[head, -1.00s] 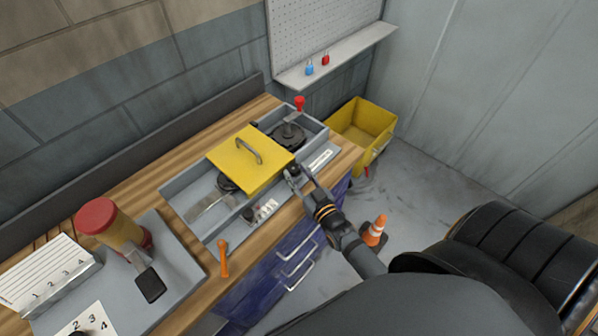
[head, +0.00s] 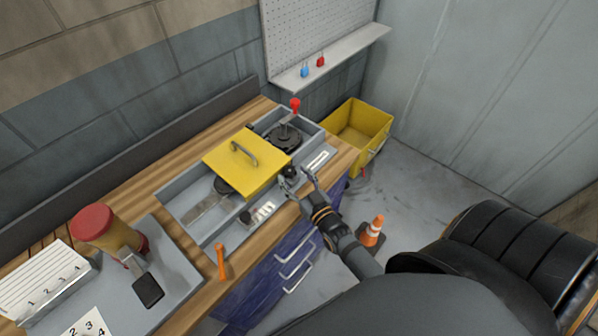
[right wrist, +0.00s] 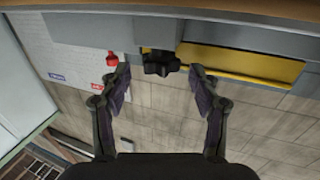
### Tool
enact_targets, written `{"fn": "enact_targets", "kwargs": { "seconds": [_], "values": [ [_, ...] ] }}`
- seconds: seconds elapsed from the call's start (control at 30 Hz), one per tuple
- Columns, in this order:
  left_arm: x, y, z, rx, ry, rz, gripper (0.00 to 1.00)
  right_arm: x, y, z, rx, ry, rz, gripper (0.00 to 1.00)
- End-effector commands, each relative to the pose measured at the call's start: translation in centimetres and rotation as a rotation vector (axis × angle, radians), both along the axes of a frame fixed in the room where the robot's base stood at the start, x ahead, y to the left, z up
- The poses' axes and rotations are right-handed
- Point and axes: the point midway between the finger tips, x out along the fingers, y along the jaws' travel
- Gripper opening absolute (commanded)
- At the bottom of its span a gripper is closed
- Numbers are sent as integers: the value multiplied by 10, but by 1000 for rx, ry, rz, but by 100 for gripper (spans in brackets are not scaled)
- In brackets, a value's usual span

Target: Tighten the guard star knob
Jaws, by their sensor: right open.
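The guard star knob (head: 290,171) is small and black, at the front right corner of the yellow guard (head: 228,163). In the right wrist view the dark lobed knob (right wrist: 161,62) shows at top centre, in line with the gap between my fingers. My right gripper (head: 297,178) is open and empty right at the knob. In the right wrist view its fingertips (right wrist: 160,76) stand either side of the knob, apart from it. The yellow guard also shows behind the knob (right wrist: 240,64). My left gripper is not in view.
A grey tray unit (head: 186,199) carries the guard, with a red-topped lever (head: 295,105) at its far end. A second black knob (head: 246,217) and an orange-handled tool (head: 221,262) are nearer.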

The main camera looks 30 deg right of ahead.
Motion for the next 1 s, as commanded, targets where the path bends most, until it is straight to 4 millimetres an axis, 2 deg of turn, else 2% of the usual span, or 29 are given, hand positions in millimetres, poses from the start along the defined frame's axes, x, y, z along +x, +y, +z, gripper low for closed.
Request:
{"fn": "enact_targets", "kwargs": {
  "seconds": [0.17, 0.4, 0.5, 0.67, 1.0],
  "values": [
    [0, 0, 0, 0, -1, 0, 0, -32, -1, -2, 1, 6, 0, 63],
    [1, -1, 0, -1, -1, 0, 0, -89, -2, -1, 0, 5, 1, 63],
    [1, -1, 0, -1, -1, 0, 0, -105, -2, -1, 0, 4, 0, 63],
    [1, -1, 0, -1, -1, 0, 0, -117, -2, 0, 0, 1, 0, 63],
    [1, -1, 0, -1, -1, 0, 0, -117, -2, 0, 0, 0, 0, 63]
  ]
}}
